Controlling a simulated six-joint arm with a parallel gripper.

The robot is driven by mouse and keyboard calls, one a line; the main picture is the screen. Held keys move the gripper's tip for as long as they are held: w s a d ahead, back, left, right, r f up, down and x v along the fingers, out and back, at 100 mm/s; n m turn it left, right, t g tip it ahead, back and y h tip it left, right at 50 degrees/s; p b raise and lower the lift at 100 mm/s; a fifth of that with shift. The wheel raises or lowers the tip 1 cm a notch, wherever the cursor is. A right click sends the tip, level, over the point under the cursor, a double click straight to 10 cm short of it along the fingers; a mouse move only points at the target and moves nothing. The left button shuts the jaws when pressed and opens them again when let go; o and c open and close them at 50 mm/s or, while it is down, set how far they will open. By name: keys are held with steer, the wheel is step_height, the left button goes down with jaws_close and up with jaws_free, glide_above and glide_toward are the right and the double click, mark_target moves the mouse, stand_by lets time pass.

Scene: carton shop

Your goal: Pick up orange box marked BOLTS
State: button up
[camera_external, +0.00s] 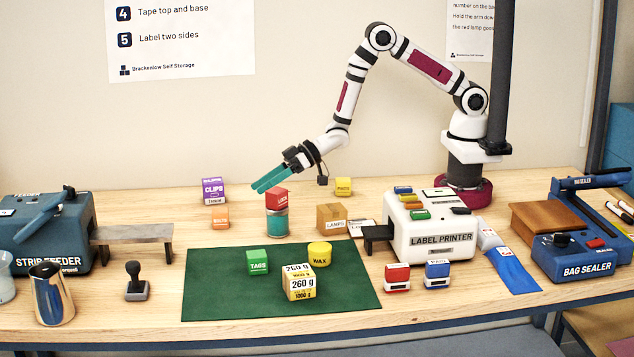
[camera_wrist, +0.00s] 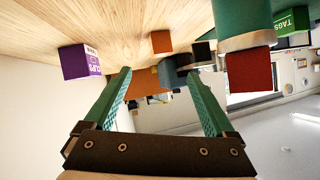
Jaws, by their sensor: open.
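A small orange box (camera_external: 215,218) stands on the wooden table, left of the teal can and in front of the purple CLIPS box; its lettering is too small to read surely. In the wrist view an orange box (camera_wrist: 161,41) shows ahead, between the finger directions. My gripper (camera_external: 262,187) is open and empty, with teal fingers, above the table to the upper right of the orange box. Both fingers of my gripper (camera_wrist: 160,74) show apart in the wrist view with nothing between them.
The purple CLIPS box (camera_external: 213,190) stands behind the orange box. A red box (camera_external: 276,197) sits on the teal can (camera_external: 277,223), close below my fingers. A green mat (camera_external: 215,290) carries the TAGS, WAX and 260 g items. Bare table lies left of the orange box.

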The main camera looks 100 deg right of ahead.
mark_target(225, 209)
steer(key=x, duration=1.1)
steer(key=shift+w+f, duration=0.15)
steer(key=shift+w, duration=0.25)
jaws_close()
